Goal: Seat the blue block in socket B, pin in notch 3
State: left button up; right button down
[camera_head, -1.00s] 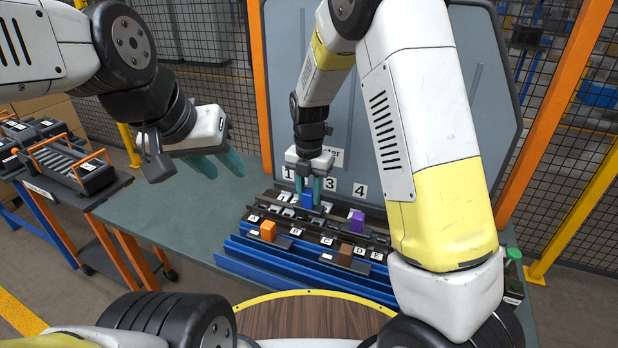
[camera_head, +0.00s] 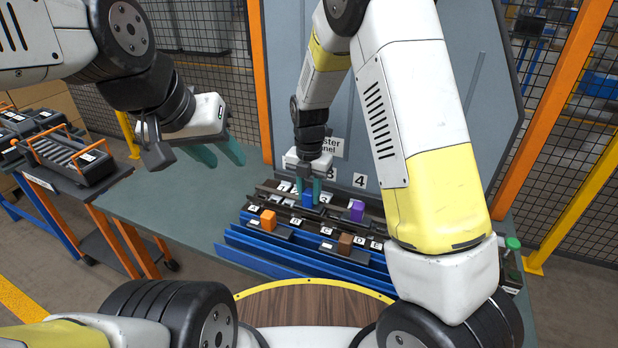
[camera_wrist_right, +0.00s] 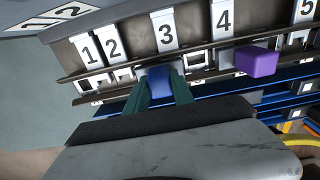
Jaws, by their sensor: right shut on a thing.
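My right gripper (camera_head: 311,192) is shut on the blue block (camera_head: 308,198), over the back part of the rack. In the right wrist view the blue block (camera_wrist_right: 158,78) sits between the green fingers (camera_wrist_right: 160,92), just below the white 3 label (camera_wrist_right: 166,31). Its underside and any pin or notch are hidden, so I cannot tell whether it touches the rail. Socket B is marked by the B label (camera_head: 296,222) on the front row. My left gripper (camera_head: 215,154) hangs empty over the left of the table, its two green fingers apart.
An orange block (camera_head: 268,219) sits near label A, a brown block (camera_head: 345,243) near label D, and a purple block (camera_head: 357,209) on the back row, right of the blue block. Blue rails (camera_head: 300,262) run along the front. The table's left side (camera_head: 165,205) is clear.

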jog(key=c, duration=1)
grip_release()
jog(key=shift+r, duration=3.95)
